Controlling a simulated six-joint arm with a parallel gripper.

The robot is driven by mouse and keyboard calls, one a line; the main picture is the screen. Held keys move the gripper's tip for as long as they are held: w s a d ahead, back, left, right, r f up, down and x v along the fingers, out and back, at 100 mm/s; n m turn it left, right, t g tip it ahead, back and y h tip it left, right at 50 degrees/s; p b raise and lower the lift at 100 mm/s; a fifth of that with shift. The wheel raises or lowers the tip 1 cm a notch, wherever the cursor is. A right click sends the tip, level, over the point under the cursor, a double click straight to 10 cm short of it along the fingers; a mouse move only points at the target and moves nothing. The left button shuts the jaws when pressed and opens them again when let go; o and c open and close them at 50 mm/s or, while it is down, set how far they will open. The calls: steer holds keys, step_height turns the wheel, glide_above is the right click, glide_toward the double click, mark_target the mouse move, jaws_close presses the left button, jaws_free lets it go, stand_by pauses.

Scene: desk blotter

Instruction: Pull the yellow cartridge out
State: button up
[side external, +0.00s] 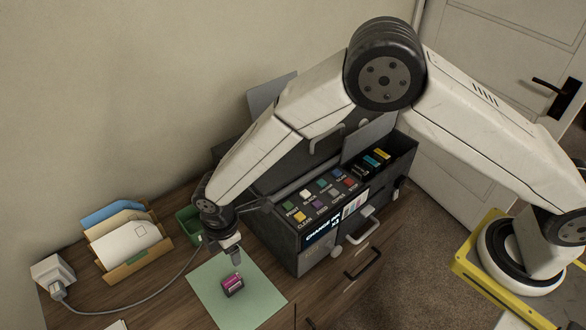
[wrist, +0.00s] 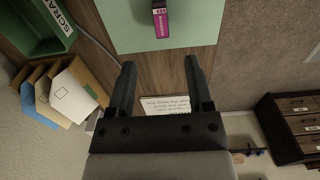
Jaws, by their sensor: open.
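The yellow cartridge (side external: 383,153) sits in the open bay of the dark printer (side external: 313,247), at the far end of a short row with blue and black ones. It is not in the wrist view. My gripper (side external: 236,257) is away from it, pointing down over the green blotter (side external: 255,306), left of the printer. Its fingers are apart and empty in the wrist view (wrist: 160,70). A magenta cartridge (side external: 232,285) lies on the blotter just below the gripper; it also shows at the top of the wrist view (wrist: 161,22), beyond the fingertips.
A green bin (side external: 187,226), marked SCRAP in the wrist view (wrist: 38,45), stands behind the blotter. An envelope holder (side external: 135,266) and a white plug block (side external: 53,275) with a cable are at left. Coloured buttons and a lit display (side external: 321,232) are on the printer's near part.

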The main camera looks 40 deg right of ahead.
steer(key=shift+c, duration=1.1)
step_height(320, 180, up, 14)
steer(key=w+d+m+t, duration=0.1)
steer(key=w+d, duration=0.1)
steer(key=d, duration=0.3)
steer(key=w+d+m+t+h, duration=0.1)
steer(key=w+d+m, duration=0.1)
steer(key=w+d, duration=0.1)
steer(key=w+d+m+t+h, duration=0.1)
steer(key=w+d+m, duration=0.1)
steer(key=d, duration=0.4)
steer(key=shift+w+d+r, duration=0.15)
steer(key=shift+w, duration=0.2)
steer(key=shift+w+d+r, duration=0.15)
steer(key=shift+w, duration=0.2)
steer(key=w+d+r+m+t+h, duration=0.1)
steer(key=w+d+m+t, duration=0.1)
steer(key=d, duration=0.6)
steer(key=w+d+r+m+t, duration=0.1)
steer(key=w+d+m+t, duration=0.15)
steer(key=d, duration=0.55)
steer(key=m+g+y, duration=0.3)
steer(key=m, duration=0.6)
glide_toward(382, 153)
steer(key=shift+w+f+n, duration=0.2)
steer(key=shift+f+n, duration=0.05)
steer(key=shift+f, duration=0.45)
steer(key=shift+w+f, duration=0.1)
steer(key=shift+f, duration=0.15)
steer(key=shift+x, duration=3.6)
